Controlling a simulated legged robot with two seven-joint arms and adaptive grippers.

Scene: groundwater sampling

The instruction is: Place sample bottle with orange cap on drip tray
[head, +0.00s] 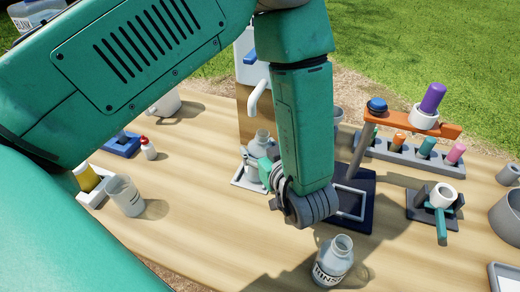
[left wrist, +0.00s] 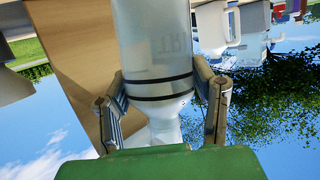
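A clear, uncapped sample bottle (head: 262,143) stands upright, or nearly so, below a white spout, over the pale square frame of the drip tray (head: 241,184). Whether its base rests on the tray is hidden. My left gripper (head: 266,172) reaches it from the front. In the left wrist view, which is upside down, the fingers (left wrist: 162,95) press against both sides of the bottle (left wrist: 158,45), near its dark bands. No orange cap is on it; a small orange piece (head: 400,142) sits in the grey rack at the right. My right gripper is out of view.
A second open, labelled bottle (head: 333,262) stands at the front. A dark stand with an orange arm (head: 415,124) is right of my gripper. A clear beaker (head: 125,196) and a red-capped dropper bottle (head: 148,148) are left. The front-left wood is bare.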

